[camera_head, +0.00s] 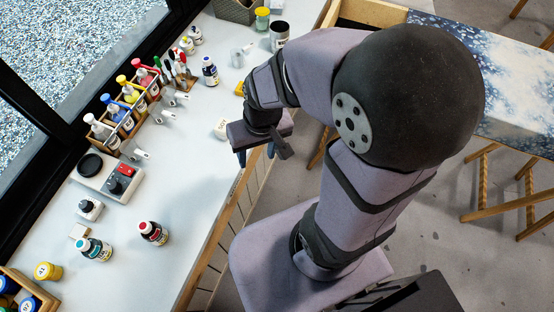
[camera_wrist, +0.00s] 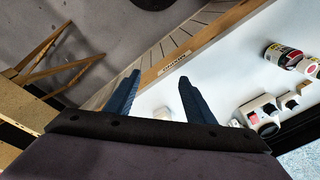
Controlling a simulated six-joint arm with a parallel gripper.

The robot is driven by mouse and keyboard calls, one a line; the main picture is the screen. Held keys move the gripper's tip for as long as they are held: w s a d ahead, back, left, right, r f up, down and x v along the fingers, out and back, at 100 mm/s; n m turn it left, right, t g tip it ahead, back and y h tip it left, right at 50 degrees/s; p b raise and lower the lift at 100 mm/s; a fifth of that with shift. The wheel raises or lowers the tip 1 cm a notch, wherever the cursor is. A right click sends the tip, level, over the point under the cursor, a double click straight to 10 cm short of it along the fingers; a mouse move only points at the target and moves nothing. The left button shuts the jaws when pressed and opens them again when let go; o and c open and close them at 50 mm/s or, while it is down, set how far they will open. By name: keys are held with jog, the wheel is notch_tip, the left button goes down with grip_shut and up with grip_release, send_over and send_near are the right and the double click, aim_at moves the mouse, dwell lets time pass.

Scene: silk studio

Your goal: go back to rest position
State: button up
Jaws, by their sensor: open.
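My gripper (camera_wrist: 160,82) shows in the wrist view with its two blue fingers apart and nothing between them. My arm hides part of the worktop and floor in the head view.
A rack of colored bottles (camera_head: 125,105) stands along the window side. A device with a red button (camera_head: 108,178) and two bottles, one red-labelled (camera_head: 153,233) and one teal-labelled (camera_head: 93,249), stand nearer. A blue patterned cloth (camera_head: 490,75) lies at the right. The worktop's middle is clear.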

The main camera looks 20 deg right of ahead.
jog(key=shift+g+h, duration=0.5)
jog(key=shift+g, duration=0.1)
jog(key=s+d, duration=0.1)
jog(key=s, duration=0.1)
jog(key=s+d, duration=0.2)
jog(key=shift+d+r, duration=0.15)
jog(key=shift+d, duration=0.1)
